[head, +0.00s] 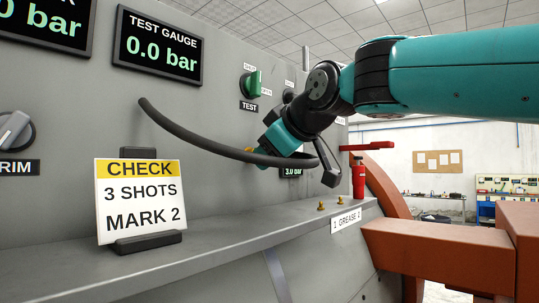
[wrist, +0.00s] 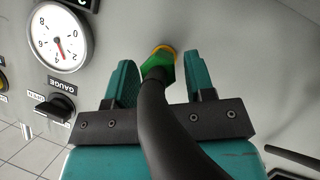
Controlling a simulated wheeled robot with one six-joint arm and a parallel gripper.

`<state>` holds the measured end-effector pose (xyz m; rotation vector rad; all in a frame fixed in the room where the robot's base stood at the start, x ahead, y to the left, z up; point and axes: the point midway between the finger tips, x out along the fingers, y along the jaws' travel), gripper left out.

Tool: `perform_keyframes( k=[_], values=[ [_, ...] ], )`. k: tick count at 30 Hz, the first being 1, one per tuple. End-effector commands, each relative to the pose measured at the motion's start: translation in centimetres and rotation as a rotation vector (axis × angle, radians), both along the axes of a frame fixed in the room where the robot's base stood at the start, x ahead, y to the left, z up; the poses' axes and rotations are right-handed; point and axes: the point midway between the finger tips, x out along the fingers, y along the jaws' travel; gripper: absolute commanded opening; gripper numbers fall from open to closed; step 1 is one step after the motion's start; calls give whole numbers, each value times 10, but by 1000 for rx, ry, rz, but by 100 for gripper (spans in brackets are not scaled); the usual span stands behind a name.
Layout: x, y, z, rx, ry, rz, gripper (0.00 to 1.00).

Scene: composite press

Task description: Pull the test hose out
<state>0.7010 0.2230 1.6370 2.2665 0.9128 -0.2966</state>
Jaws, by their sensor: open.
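The test hose (head: 205,143) is a dark grey, curved hose in front of the grey panel. Its left end meets the panel, and it runs down and right to my gripper. In the wrist view the hose (wrist: 165,125) ends in a green connector (wrist: 158,68) at a yellow-orange port (wrist: 163,49) on the panel. My gripper (wrist: 158,82) is open, with one teal finger on each side of the connector. A gap shows at the left finger; contact on the right is hard to tell. In the head view my gripper (head: 278,140) covers the connector.
A CHECK card (head: 140,200) stands on the ledge (head: 225,231) below the hose. A green TEST knob (head: 250,84) and a gauge (wrist: 60,38) are nearby on the panel. A red cylinder (head: 358,178) and orange beams (head: 440,250) lie to the right.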

Motion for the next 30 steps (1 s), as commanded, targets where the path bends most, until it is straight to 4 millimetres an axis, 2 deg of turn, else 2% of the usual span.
perform_keyframes(
  k=[1, 2, 7, 9, 20, 30],
  values=[
    [0, 0, 0, 0, 0, 0, 49],
    [0, 0, 0, 0, 0, 0, 45],
    [0, 0, 0, 0, 0, 0, 6],
    [0, 0, 0, 0, 0, 0, 1],
    [-2, -3, 0, 0, 0, 0, 0],
    [-12, -16, -1, 1, 0, -1, 0]
  ],
)
